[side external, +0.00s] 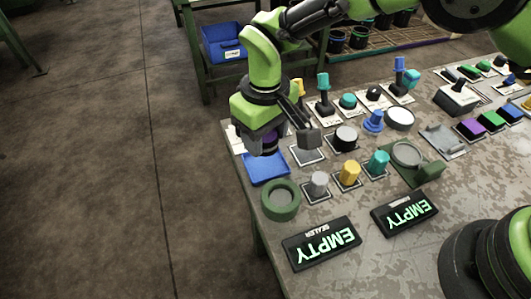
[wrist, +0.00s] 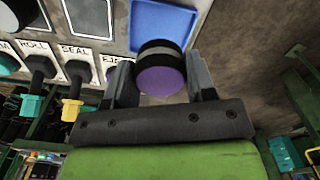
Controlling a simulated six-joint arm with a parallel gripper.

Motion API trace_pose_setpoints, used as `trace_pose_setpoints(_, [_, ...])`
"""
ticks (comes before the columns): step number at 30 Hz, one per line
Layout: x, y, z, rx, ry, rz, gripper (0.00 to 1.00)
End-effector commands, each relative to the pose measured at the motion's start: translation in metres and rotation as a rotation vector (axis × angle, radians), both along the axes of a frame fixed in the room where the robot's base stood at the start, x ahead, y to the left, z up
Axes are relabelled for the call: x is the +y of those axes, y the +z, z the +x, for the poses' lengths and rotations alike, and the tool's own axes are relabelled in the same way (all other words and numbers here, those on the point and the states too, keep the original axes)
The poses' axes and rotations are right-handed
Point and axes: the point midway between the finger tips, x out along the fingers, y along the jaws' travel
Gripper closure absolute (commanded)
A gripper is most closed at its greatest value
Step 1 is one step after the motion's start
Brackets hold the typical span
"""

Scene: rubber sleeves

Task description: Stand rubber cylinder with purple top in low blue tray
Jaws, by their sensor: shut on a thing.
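The rubber cylinder has a purple top and a black body; it shows in the wrist view (wrist: 162,78) and, partly hidden by my gripper, in the side external view (side external: 267,143). My gripper (wrist: 162,72) is shut on it, with one finger on each side. The low blue tray (side external: 267,169) lies flat near the table's left edge, just below the held cylinder in the side external picture. The tray (wrist: 163,22) also shows beyond the cylinder in the wrist view. The cylinder looks roughly upright. I cannot tell whether its hidden base touches anything.
A green ring holder (side external: 280,199) stands in front of the tray. A grey cylinder (side external: 318,183) and an orange cylinder (side external: 349,174) stand to the right. Two black "EMPTY" displays (side external: 321,243) lie along the front. Levers and buttons (side external: 323,95) line the back.

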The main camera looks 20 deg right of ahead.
Motion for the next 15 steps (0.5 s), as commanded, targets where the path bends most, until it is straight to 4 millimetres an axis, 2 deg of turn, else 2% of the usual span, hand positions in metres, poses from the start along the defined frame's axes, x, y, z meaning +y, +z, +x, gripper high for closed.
trace_pose_setpoints(9, [-0.001, -0.041, 0.0, 0.002, -0.001, -0.001, 0.78])
trace_pose_setpoints(15, [0.0, -0.051, 0.001, -0.001, -0.001, 0.002, 0.78])
